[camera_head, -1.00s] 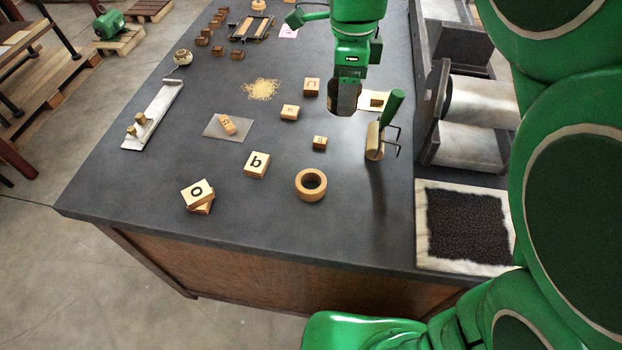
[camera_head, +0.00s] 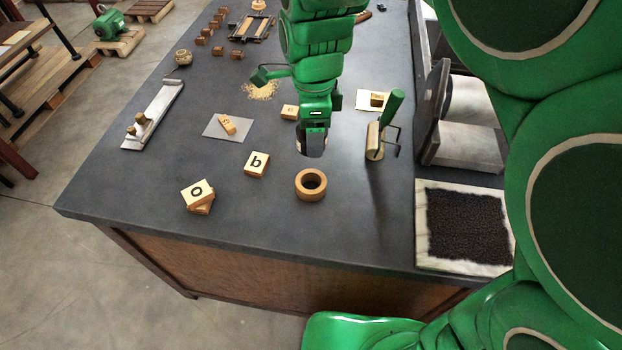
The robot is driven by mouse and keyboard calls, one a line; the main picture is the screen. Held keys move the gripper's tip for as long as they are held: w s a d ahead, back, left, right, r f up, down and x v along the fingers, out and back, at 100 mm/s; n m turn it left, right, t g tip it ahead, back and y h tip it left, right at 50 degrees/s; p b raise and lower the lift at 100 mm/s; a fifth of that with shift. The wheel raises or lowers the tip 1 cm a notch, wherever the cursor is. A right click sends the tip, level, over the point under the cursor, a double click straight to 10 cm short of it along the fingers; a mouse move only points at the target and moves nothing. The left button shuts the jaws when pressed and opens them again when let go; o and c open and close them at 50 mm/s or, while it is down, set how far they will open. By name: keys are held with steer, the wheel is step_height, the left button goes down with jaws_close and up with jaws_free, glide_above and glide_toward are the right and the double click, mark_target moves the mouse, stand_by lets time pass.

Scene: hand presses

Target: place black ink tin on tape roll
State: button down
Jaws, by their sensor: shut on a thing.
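The tape roll (camera_head: 311,184) is a tan ring lying flat on the dark bench, its hole facing up. My gripper (camera_head: 312,146) points down just behind the tape roll in the picture, shut on a dark thing, apparently the black ink tin (camera_head: 313,150). Its shape is largely hidden by the gripper and too small to make out. The tin appears above the bench and apart from the roll; its exact height I cannot tell.
A green-handled roller (camera_head: 375,140) stands right of my gripper. An ink slab (camera_head: 468,226) is at right. The bench in front of the tape roll is clear.

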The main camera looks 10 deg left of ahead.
glide_above(313, 186)
steer(key=shift+f, duration=5.7)
steer(key=shift+f, duration=0.15)
steer(key=shift+c, duration=1.1)
jaws_free()
step_height(313, 186, up, 12)
steer(key=shift+r, duration=0.2)
steer(key=shift+d, duration=0.1)
